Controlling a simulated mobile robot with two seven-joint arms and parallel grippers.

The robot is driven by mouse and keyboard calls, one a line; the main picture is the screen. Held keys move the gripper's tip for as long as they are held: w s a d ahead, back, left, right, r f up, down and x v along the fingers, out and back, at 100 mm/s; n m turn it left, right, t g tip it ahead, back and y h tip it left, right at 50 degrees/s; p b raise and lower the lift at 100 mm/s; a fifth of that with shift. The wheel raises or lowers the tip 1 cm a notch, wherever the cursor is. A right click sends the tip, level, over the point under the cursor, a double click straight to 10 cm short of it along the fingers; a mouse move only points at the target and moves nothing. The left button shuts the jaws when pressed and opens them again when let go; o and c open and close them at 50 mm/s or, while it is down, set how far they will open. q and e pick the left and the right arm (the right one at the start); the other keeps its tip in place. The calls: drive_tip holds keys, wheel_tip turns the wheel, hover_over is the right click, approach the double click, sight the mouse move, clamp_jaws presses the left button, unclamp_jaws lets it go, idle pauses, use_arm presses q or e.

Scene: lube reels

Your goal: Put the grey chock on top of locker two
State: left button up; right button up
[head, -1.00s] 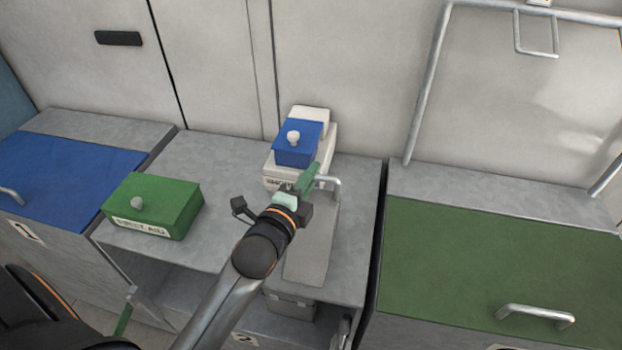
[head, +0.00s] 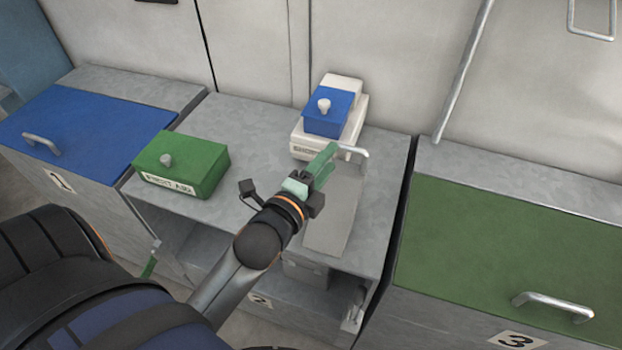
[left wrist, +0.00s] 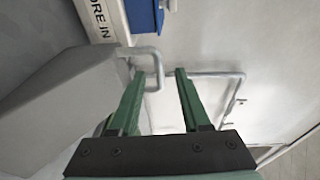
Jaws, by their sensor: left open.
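The grey chock (head: 333,218) is a long wedge with a bent metal handle (head: 352,153) at its far end. It looks to be resting on the grey top of locker two (head: 255,135), right of the middle. In the left wrist view the chock (left wrist: 65,95) is at left. My left gripper (head: 325,161) has green fingers and is open beside the handle, at the chock's far end. In the left wrist view the handle shows near the fingertips (left wrist: 160,72); I cannot tell whether they touch. The chock's left side is partly hidden by my gripper.
A green first aid box (head: 185,168) stands at left on locker two. A white box (head: 310,142) with a blue box (head: 328,112) on it stands behind the chock. Blue-lidded locker one (head: 90,125) and green-lidded locker three (head: 500,250) flank locker two.

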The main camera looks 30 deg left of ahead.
use_arm(q)
drive_tip(key=s, duration=0.6)
drive_tip(key=shift+s+d+r, duration=0.15)
drive_tip(key=shift+s+r, duration=0.2)
drive_tip(key=shift+r, duration=0.05)
